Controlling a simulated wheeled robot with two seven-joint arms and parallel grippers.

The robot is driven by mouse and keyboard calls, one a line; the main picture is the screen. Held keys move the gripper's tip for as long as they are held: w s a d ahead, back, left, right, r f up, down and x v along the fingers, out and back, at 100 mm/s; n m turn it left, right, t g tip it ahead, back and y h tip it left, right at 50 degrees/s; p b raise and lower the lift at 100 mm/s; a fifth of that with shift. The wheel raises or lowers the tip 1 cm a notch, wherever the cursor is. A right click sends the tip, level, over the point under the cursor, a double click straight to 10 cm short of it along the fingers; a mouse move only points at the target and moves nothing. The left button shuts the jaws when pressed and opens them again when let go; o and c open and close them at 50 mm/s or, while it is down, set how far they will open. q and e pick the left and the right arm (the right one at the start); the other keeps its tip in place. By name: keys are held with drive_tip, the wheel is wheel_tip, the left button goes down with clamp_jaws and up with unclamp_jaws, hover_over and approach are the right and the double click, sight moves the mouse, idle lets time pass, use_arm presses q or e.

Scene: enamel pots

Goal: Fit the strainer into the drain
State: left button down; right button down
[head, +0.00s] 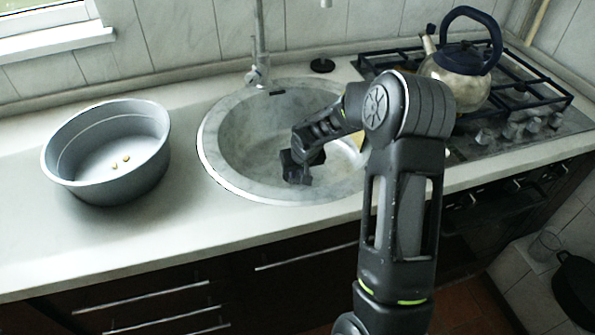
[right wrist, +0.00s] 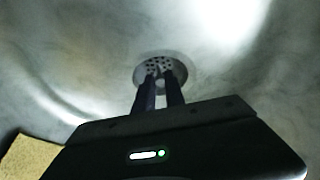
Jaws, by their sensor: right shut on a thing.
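The strainer (right wrist: 153,65) is a small grey disc with several holes, in the right wrist view. My right gripper (right wrist: 160,76) is shut on it, with both fingertips close together at its middle. The disc is over the drain area at the bottom of the round grey sink (head: 233,115). I cannot tell whether it is seated in the drain or just above it. In the head view my right gripper (head: 300,170) reaches down into the sink and hides the strainer and drain. My left gripper is not in view.
A grey basin (head: 75,180) with two small yellowish items stands on the counter to the left. A black stopper-like thing (head: 322,65) lies behind the sink near the tap (head: 258,72). A kettle (head: 458,75) stands on the hob. A yellow sponge-like piece (right wrist: 25,158) shows at lower left.

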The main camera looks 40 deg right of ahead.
drive_tip(key=c, duration=1.3)
unclamp_jaws()
drive_tip(key=shift+r+p, duration=1.75)
drive_tip(key=shift+r, duration=1.25)
wheel_tip(320, 180, up, 14)
drive_tip(key=p, duration=0.8)
